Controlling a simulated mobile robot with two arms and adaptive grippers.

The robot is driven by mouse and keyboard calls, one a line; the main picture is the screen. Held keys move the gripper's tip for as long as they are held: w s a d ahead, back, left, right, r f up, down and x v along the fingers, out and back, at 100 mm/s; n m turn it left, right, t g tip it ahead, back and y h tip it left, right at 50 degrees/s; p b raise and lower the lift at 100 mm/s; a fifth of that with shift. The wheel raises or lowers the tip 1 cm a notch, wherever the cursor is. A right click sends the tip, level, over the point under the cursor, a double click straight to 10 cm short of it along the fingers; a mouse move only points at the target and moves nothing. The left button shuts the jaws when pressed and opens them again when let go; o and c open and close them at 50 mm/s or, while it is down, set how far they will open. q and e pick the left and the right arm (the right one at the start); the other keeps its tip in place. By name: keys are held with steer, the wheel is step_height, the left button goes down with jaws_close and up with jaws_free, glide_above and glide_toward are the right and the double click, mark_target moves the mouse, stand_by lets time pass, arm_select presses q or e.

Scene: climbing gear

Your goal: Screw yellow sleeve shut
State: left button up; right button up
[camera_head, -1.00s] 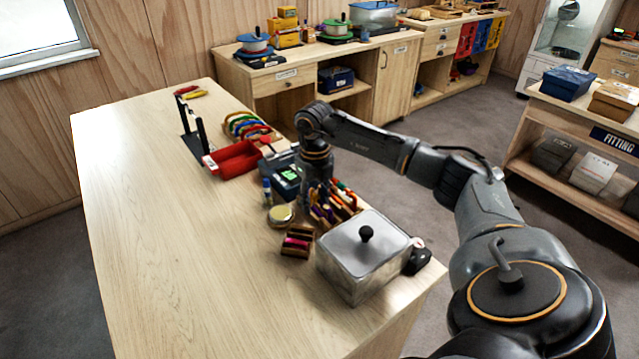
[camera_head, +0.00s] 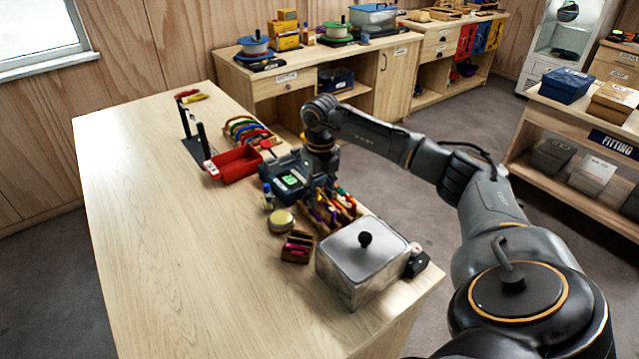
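My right gripper (camera_head: 322,178) points down at the far end of a wooden rack (camera_head: 350,219) near the right edge of the table. The rack holds several small coloured pieces, among them purple, red and orange ones. No yellow sleeve can be made out for certain; the pieces are small and partly behind my gripper. The fingertips are too small and dark to tell whether they are open or touching anything. My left gripper is out of view.
A lidded metal box (camera_head: 362,262), a small wooden holder (camera_head: 297,247), a round tin (camera_head: 281,221), a blue-grey device (camera_head: 288,180) and a red tray (camera_head: 235,165) crowd around the rack. The left part of the wooden table (camera_head: 165,250) is clear.

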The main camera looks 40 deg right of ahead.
steer(key=shift+w+a+p, duration=0.2)
steer(key=shift+a+p, duration=0.2)
steer(key=shift+a, duration=1.25)
stand_by(0.4)
steer(key=shift+f, duration=0.15)
steer(key=shift+f+b, duration=1)
steer(key=shift+f, duration=0.25)
steer(key=shift+d, duration=0.15)
steer(key=shift+s+d, duration=0.2)
steer(key=shift+d, duration=1.3)
steer(key=shift+r, duration=0.1)
